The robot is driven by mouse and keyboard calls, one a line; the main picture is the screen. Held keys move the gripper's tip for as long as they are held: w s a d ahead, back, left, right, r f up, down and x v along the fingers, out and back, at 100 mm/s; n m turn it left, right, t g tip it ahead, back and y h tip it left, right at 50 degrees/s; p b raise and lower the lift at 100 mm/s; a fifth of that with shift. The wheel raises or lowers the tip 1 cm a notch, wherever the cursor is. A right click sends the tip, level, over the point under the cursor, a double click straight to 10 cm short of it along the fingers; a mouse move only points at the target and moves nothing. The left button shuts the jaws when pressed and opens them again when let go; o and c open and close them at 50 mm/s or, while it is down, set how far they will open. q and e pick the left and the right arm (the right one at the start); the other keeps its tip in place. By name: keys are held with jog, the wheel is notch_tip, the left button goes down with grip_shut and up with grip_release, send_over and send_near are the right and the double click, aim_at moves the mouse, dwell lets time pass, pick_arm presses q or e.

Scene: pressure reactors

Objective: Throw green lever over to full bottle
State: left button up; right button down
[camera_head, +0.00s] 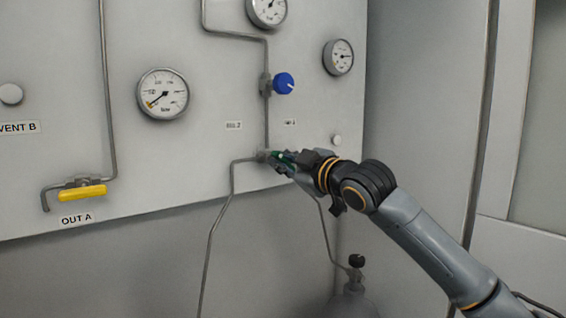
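The green lever (283,157) is on a valve at the lower right of the panel, where thin pipes meet. My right gripper (287,163) is at the lever and covers much of it. The fingers are too small and overlapped to show whether they are closed on it. A gas bottle (352,302) with a black knob (356,261) stands below, partly hidden by my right arm. A pipe runs down to it from near the valve. Two small labels, one near the valve (234,125), are too small to read surely. My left gripper is out of view.
A blue knob (284,83) sits above the green lever. Several gauges, one at the left (163,94), are on the panel. A yellow lever (82,193) marked OUT A is at the left. A cabinet edge (480,120) stands at the right.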

dwell(0.3)
jog(key=m+p, duration=0.2)
jog(key=m, duration=0.1)
jog(key=shift+r+p, duration=0.1)
jog(key=shift+p, duration=0.2)
jog(key=m+p, duration=0.4)
jog(key=m, duration=0.2)
jog(key=shift+m, duration=0.4)
jog(key=m+p, duration=0.4)
jog(key=m, duration=0.1)
jog(key=shift+r+p, duration=0.1)
jog(key=shift+p, duration=0.25)
jog(key=shift+m+p, duration=1.25)
jog(key=shift+m, duration=0.35)
jog(key=shift+f, duration=0.2)
jog(key=c, duration=1.4)
grip_release()
